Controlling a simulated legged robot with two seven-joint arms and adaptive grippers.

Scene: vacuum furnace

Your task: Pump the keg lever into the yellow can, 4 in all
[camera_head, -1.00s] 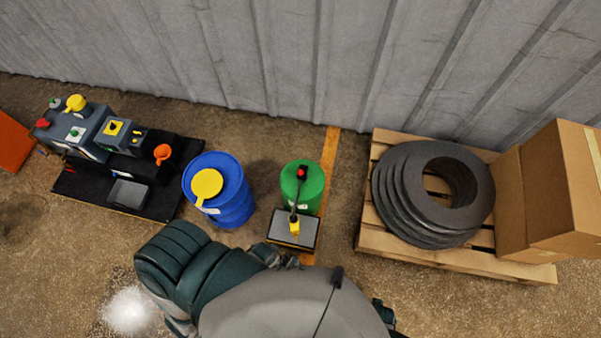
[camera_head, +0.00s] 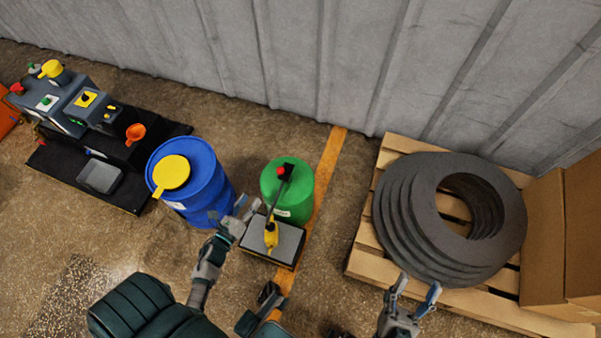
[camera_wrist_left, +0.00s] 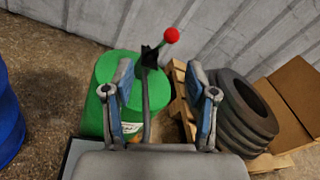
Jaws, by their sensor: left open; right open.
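A green keg (camera_head: 300,190) stands near the wall, with a black pump lever on top ending in a red knob (camera_head: 282,171). The keg (camera_wrist_left: 92,100) and red knob (camera_wrist_left: 171,35) also show in the left wrist view. A small yellow can (camera_head: 271,236) stands on a grey-topped stand (camera_head: 290,243) in front of the keg. My left gripper (camera_head: 246,209) is open and empty, just left of the can and lever. In its wrist view the lever's arm shows between the open fingers (camera_wrist_left: 160,105), apart from them. My right gripper (camera_head: 416,288) is open and empty by the pallet.
A blue drum (camera_head: 208,191) with a yellow lid piece (camera_head: 171,173) stands left of the keg. A pallet (camera_head: 364,255) with stacked grey rings (camera_head: 405,225) and boxes (camera_head: 545,240) is at right. A black bench (camera_head: 70,170) with equipment is at left.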

